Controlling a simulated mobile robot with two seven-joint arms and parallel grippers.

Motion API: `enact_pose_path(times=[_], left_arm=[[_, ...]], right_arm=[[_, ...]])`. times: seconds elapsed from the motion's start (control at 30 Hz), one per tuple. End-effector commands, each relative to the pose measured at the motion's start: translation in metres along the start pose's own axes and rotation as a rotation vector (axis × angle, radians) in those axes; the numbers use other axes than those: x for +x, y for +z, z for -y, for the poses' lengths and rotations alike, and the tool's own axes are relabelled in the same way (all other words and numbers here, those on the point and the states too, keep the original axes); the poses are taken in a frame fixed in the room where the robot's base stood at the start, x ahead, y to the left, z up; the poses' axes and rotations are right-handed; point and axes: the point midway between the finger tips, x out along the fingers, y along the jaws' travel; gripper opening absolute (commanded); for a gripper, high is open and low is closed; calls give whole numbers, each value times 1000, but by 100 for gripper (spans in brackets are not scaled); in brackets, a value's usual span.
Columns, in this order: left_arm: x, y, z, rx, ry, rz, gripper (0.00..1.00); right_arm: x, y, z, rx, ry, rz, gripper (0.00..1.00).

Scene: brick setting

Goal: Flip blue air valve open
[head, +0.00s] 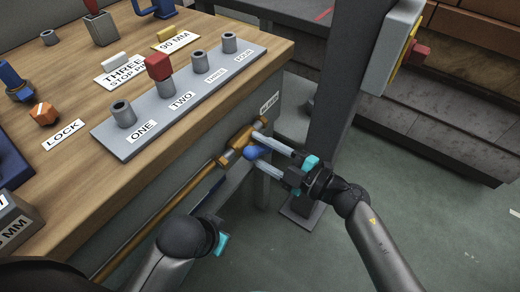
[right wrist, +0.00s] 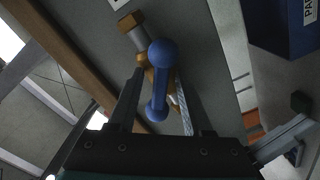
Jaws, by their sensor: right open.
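The blue air valve's handle (head: 253,153) is on a brass fitting (head: 240,140) at the bench's side, at the end of a brass pipe. My right gripper (head: 256,147) is open, its two fingers reaching to the valve with the blue handle between them. In the right wrist view the handle (right wrist: 158,88) is a bar with rounded ends, lying lengthwise between the open fingers (right wrist: 159,82). I cannot tell if either finger touches it. My left gripper (head: 220,243) is low beside the bench, mostly hidden behind its own wrist.
A wooden bench (head: 235,22) holds a grey plate (head: 145,138) with several posts, one with a red block (head: 158,67). A dark post (head: 340,110) stands just beyond my right gripper. The brass pipe (head: 160,228) runs along the bench side. Green floor (head: 440,200) is clear at right.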

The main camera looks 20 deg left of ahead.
Motion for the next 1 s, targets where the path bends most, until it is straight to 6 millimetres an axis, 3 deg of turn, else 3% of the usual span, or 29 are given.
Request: enact_pose_path(times=[0.17,0.6,1.0], left_arm=[[0,0,0,0,0,0,0],[0,0,0,0,0,1,0],[0,0,0,0,0,1,0]], right_arm=[[0,0,0,0,0,0,50],[0,0,0,1,0,0,2],[-1,0,0,0,0,1,0]])
